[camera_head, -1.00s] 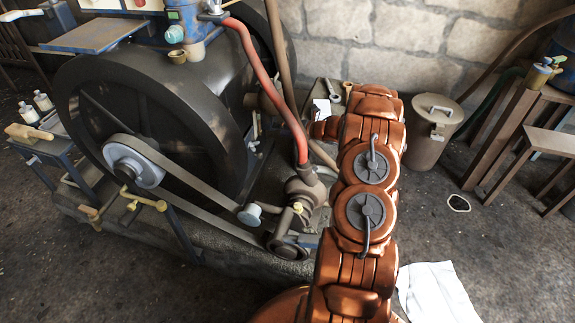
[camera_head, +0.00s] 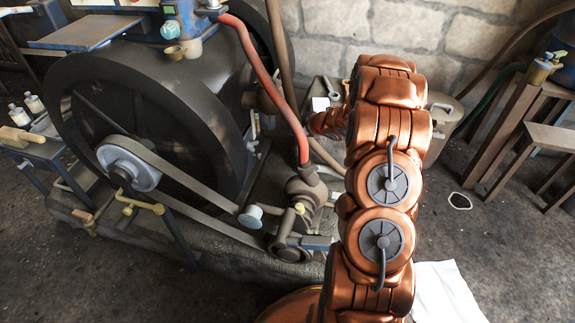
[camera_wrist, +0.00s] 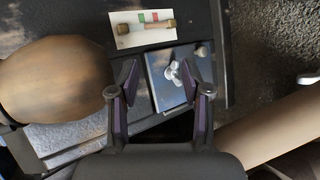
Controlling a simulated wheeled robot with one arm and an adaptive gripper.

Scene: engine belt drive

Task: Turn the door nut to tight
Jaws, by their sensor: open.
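The likely door nut (camera_wrist: 173,72), a small pale wing nut, sits on a blue-edged square door panel (camera_wrist: 160,98) in the wrist view. My gripper (camera_wrist: 158,76) is open, with its two dark fingers pointing towards the panel. The nut lies between the fingertips in the picture, nearer the right one. I cannot tell the height of the fingers above it, and no contact is visible. In the head view my copper arm reaches towards the machine, and I cannot make out the gripper or the nut there.
A pale card with red and green marks (camera_wrist: 133,36) and a small cylinder across it lies beyond the panel. A large rounded brown body (camera_wrist: 55,80) is close on the left. A flywheel (camera_head: 85,110), belt and red hose (camera_head: 270,85) stand left of my arm.

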